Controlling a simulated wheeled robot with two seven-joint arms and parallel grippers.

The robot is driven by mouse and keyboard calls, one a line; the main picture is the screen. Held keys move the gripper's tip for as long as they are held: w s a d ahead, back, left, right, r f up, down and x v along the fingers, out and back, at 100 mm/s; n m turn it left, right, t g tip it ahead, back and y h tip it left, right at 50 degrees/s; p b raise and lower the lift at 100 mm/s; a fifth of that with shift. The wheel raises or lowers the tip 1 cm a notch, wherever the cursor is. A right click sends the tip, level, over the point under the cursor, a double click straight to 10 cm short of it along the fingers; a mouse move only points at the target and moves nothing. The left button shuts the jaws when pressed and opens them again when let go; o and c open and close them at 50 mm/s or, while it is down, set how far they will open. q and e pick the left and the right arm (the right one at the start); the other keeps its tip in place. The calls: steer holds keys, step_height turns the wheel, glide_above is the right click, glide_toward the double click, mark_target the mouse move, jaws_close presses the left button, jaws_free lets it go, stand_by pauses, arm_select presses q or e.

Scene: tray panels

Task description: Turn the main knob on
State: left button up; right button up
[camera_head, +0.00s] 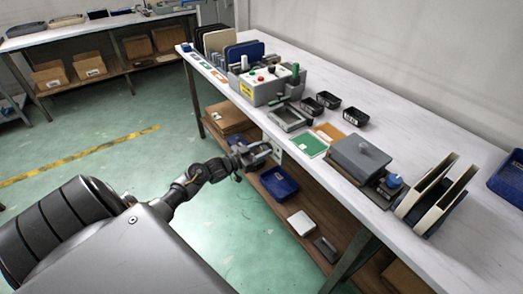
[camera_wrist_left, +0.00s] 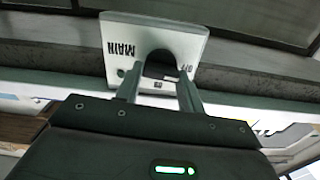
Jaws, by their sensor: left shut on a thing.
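The main knob's white panel (camera_head: 278,153) is on the front edge of the workbench, facing the aisle. In the left wrist view the panel (camera_wrist_left: 115,35) shows upside down with the word MAIN and smaller labels. The dark knob (camera_wrist_left: 160,62) is in the middle of the panel, partly hidden between my fingers, so its pointing direction cannot be told. My left gripper (camera_head: 264,151) is at the panel, its two fingers (camera_wrist_left: 160,88) on either side of the knob and shut on it. My right gripper is not in view.
The workbench (camera_head: 290,50) holds a grey control box (camera_head: 270,87) with buttons, black bins (camera_head: 355,116), a green card (camera_head: 308,144) and a grey lidded box (camera_head: 360,157). A lower shelf (camera_head: 262,185) with a blue tray (camera_head: 279,182) lies below my gripper. The green floor is open at left.

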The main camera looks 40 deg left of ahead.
arm_select(q)
steer(key=shift+f+m, duration=0.1)
steer(key=shift+m, duration=1.1)
steer(key=m+b, duration=0.2)
steer(key=m, duration=0.5)
steer(key=shift+s+d+f, duration=0.1)
steer(key=shift+d, duration=0.05)
steer(key=shift+f+m+b, duration=0.1)
steer(key=shift+m+b, duration=1)
steer(key=shift+m, duration=2.7)
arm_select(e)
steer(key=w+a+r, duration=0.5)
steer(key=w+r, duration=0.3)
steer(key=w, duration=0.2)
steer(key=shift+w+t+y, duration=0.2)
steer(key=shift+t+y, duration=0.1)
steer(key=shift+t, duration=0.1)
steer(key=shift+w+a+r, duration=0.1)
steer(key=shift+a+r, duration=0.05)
arm_select(q)
steer(key=o, duration=1)
